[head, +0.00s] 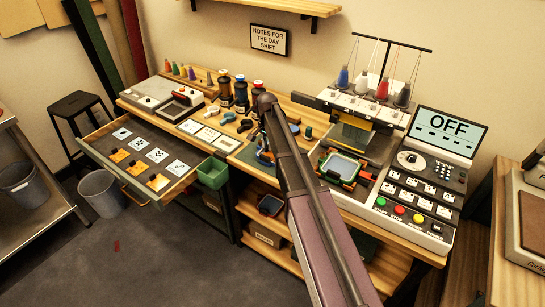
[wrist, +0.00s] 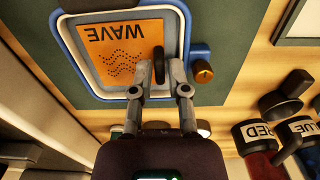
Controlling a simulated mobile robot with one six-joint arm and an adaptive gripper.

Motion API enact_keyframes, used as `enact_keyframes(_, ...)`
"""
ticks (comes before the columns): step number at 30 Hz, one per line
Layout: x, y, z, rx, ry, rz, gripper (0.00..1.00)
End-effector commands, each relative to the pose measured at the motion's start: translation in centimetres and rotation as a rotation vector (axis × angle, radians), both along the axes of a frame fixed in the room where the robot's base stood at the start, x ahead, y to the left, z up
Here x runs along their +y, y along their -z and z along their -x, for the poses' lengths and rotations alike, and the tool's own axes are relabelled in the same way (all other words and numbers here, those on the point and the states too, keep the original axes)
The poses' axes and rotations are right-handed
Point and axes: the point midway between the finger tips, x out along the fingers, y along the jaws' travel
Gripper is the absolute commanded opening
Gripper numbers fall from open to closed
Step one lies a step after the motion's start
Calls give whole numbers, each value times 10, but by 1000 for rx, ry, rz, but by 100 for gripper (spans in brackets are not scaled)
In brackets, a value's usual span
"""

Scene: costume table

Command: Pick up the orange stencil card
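The orange stencil card (wrist: 118,50) lies in a blue-rimmed frame (wrist: 69,55) with a pale inner border in the wrist view. It reads WAVE upside down and has dotted wavy lines. A dark upright tab (wrist: 158,64) stands at its right side. My gripper (wrist: 160,78) is over that side, its two fingers apart, with the tab between the tips. Small gaps seem to show beside the tab; contact is not clear. In the head view my arm hides the gripper and most of this spot; part of the blue frame (head: 263,154) shows beside the arm.
An open drawer (head: 187,182) holds orange and white cards at left. A green-framed hoop (head: 342,168) and a control panel reading OFF (head: 447,131) are at right.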

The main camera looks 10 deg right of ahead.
Motion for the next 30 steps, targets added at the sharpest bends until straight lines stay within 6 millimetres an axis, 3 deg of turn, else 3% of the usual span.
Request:
enact_keyframes(21,0,4,0,0,0,0,21)
enact_keyframes(24,0,4,0,0,0,0,0)
enact_keyframes(30,0,4,0,0,0,0,0)
